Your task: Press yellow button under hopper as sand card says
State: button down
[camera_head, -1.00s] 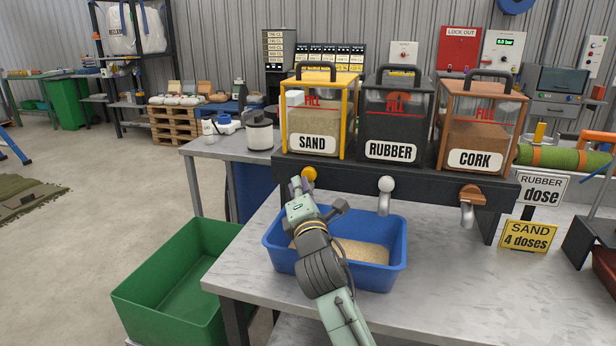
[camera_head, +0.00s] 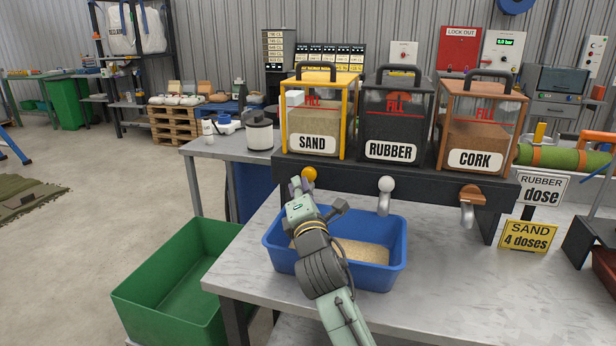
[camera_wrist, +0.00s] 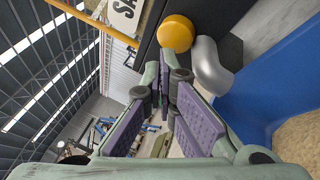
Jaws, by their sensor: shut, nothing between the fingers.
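The yellow button (camera_head: 309,173) is a round knob under the sand hopper (camera_head: 315,128). In the wrist view the yellow button (camera_wrist: 176,33) is just beyond and right of my fingertips, beside a grey spout. My gripper (camera_head: 296,184) is shut and empty, its tips close to the button's lower left; I cannot tell whether they touch. My gripper (camera_wrist: 163,85) also fills the lower wrist view. The yellow sand card (camera_head: 529,236) reads "SAND 4 doses". A blue tub (camera_head: 394,266) holding sand stands below my gripper.
The rubber hopper (camera_head: 392,118) has a white knob (camera_head: 386,184) and the cork hopper (camera_head: 478,128) a brown one (camera_head: 473,191). A "RUBBER dose" card (camera_head: 541,188) stands at right. A green bin (camera_head: 180,285) is left of the table.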

jog(key=shift+w, duration=0.15)
jog(key=shift+w+d, duration=0.1)
jog(key=shift+w, duration=0.15)
jog(key=shift+w+d+b, duration=0.25)
jog(key=shift+w+b, duration=0.15)
jog(key=shift+w, duration=0.25)
dwell(1.4)
jog(key=shift+s, duration=0.2)
jog(key=shift+s+a+f+b, duration=0.15)
jog(key=shift+s+b, duration=0.2)
jog(key=shift+s, duration=0.05)
jog(key=shift+s+a, duration=0.15)
jog(key=shift+s, duration=0.25)
jog(key=shift+s, duration=0.1)
jog(key=s, duration=0.1)
jog(key=s+a+b, duration=0.1)
jog(key=s, duration=0.2)
jog(key=shift+s+a+b, duration=0.3)
jog(key=shift+b, duration=0.05)
